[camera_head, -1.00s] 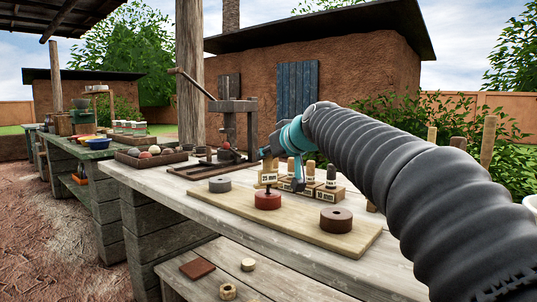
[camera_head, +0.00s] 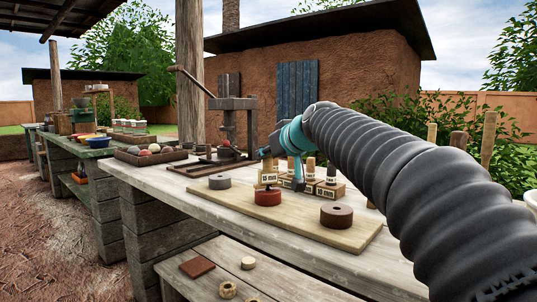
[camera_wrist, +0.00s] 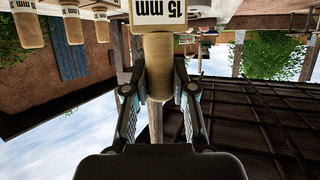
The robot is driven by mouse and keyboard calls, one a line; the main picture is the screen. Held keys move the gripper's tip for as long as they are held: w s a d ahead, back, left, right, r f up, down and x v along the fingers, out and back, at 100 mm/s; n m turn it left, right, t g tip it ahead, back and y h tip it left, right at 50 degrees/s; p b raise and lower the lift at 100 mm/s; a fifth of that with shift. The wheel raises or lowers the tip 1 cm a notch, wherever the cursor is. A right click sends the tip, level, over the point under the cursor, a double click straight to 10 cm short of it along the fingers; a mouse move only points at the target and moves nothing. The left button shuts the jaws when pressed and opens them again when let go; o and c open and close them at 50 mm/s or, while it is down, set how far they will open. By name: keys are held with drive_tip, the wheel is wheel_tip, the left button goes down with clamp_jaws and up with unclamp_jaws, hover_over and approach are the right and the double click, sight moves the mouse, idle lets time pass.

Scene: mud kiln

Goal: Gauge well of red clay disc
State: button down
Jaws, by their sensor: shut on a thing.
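The red clay disc (camera_head: 268,198) lies on the pale board on the bench, between a grey disc (camera_head: 219,181) and a dark brown disc (camera_head: 336,219). My gripper (camera_wrist: 158,85) is shut on the handle of a gauge (camera_wrist: 157,46), whose white label (camera_wrist: 165,13) reads 15 mm. In the head view, the held gauge (camera_head: 268,177) stands upright directly over the middle of the red disc. Its lower end meets the top of the disc; I cannot tell how far it enters the well. The disc is hidden in the wrist view.
Several other labelled gauges (camera_head: 325,188) stand in wooden blocks just behind and right of the disc. The pale board (camera_head: 290,225) has bare room at its front. A press (camera_head: 230,130) and a tray of balls (camera_head: 150,156) are farther back left.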

drive_tip(key=shift+f+b, duration=0.4)
idle(0.3)
drive_tip(key=c, duration=0.9)
unclamp_jaws()
